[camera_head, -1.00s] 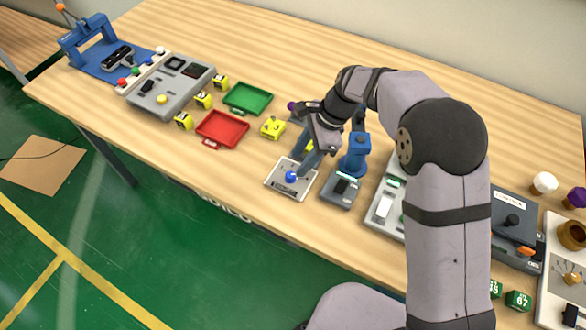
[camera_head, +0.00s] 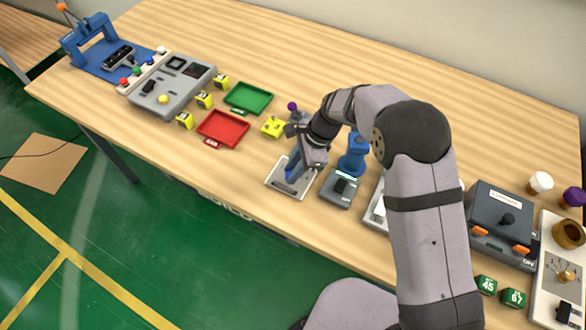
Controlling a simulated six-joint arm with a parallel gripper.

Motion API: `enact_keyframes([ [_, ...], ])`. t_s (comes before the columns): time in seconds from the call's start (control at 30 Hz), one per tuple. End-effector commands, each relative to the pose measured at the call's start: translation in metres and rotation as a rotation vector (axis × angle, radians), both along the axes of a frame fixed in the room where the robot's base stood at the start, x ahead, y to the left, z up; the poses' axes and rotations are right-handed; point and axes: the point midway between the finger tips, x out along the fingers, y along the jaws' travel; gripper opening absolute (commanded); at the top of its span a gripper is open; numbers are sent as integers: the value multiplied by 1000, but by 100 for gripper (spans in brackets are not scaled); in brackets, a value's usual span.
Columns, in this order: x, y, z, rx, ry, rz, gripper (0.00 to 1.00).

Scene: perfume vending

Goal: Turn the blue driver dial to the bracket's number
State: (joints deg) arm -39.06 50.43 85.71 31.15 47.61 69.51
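The light grey dial plate (camera_head: 276,180) lies near the table's front edge, in the middle of the view. My gripper (camera_head: 289,174) points down onto it, with its fingertips at the spot of the blue dial. The dial is hidden behind the fingers, so its setting and the plate's markings cannot be read. I cannot tell whether the fingers are shut on it. A blue upright device (camera_head: 353,155) stands just right of the plate, by a grey box with a black switch (camera_head: 341,187). A yellow bracket-like piece (camera_head: 272,126) sits behind the plate; no number is readable on it.
A red tray (camera_head: 222,128) and a green tray (camera_head: 248,97) lie to the left, beside several yellow blocks (camera_head: 204,99). A purple-topped lever (camera_head: 292,106) stands behind my gripper. A dark grey box (camera_head: 500,222) and green number blocks (camera_head: 486,284) are at right.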

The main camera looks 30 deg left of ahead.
Motion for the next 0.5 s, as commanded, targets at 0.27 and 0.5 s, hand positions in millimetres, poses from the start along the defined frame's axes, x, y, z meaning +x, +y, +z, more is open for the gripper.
enact_keyframes([
  [0.27,0,0,0,-1,1,6,1],
  [0.5,1,0,0,0,0,69,1],
])
